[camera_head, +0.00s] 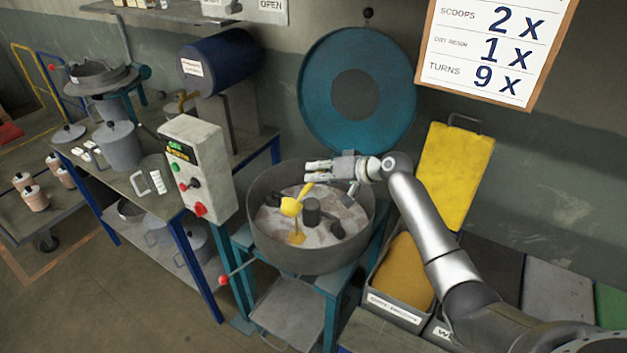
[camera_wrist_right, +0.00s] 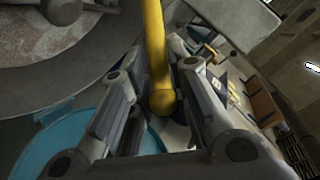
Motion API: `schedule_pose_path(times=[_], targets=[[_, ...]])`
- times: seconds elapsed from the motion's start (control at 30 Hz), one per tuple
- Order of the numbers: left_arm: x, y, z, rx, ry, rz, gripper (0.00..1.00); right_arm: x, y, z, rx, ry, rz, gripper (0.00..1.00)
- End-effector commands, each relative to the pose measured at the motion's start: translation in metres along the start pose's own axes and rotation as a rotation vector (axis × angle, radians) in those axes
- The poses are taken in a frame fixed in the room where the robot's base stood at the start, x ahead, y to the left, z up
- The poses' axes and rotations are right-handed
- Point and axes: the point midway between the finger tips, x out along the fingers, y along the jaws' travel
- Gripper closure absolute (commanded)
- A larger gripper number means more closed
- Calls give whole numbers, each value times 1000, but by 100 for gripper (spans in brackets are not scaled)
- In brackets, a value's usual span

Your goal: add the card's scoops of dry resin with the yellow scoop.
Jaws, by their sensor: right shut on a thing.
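My right gripper (camera_head: 317,180) is above the rim of the round mixing pan (camera_head: 315,262), shut on the handle of the yellow scoop (camera_head: 291,207). The scoop's bowl is over the pan, and a small yellow patch (camera_head: 297,238) lies below it on the pale grey contents. In the right wrist view the yellow handle (camera_wrist_right: 157,50) runs between both fingers (camera_wrist_right: 158,88); the bowl is out of that view. The card (camera_head: 495,48) on the wall reads scoops 2 x, dry resin 1 x, turns 9 x. My left gripper is not in view.
A bin of yellow-brown material (camera_head: 404,272) stands right of the pan under my arm, with a yellow panel (camera_head: 455,175) behind. A control box (camera_head: 198,168) is close left of the pan. A dark hub (camera_head: 312,210) rises inside it. A bench (camera_head: 112,178) with pots is at left.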

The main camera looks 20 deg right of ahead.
Motion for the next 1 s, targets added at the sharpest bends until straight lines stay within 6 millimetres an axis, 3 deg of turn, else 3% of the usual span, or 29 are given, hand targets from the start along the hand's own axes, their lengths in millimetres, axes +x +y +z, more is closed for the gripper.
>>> schedule_pose_path(times=[0.37,0.6,1.0], targets=[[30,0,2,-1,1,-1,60,10,28,-19,230,-117,-54,100],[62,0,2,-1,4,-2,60,20,46,-21,350,-181,-81,100],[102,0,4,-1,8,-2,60,26,60,-26,471,-247,-108,100]])
